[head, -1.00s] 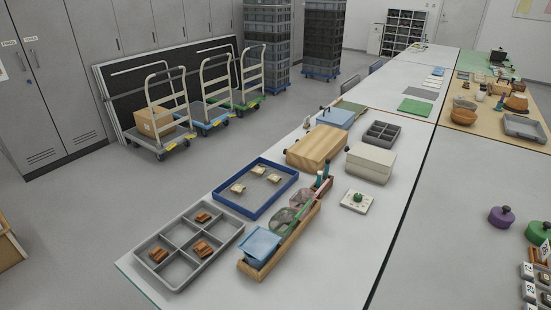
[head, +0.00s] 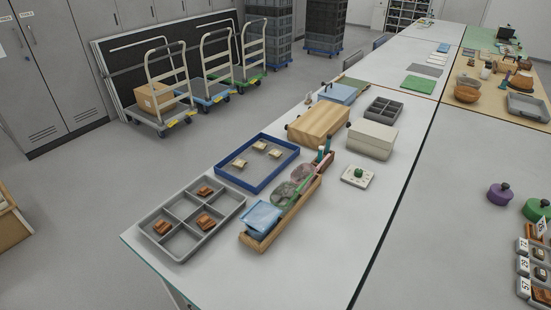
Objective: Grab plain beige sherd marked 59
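Three beige sherds lie apart in a blue-rimmed tray (head: 221,177) on the near end of the long table: one at the left (head: 239,162), one at the back (head: 259,145) and one at the right (head: 275,153). They are too small for me to read any number on them, so I cannot tell which is marked 59. Neither of my grippers is in view.
A grey divided tray (head: 155,248) with reddish-brown sherds stands in front of the blue-rimmed tray. A wooden trough (head: 284,222) with a blue container (head: 262,217) is to the right. A wooden box (head: 318,124) stands behind. Numbered holders (head: 524,288) stand at the right edge.

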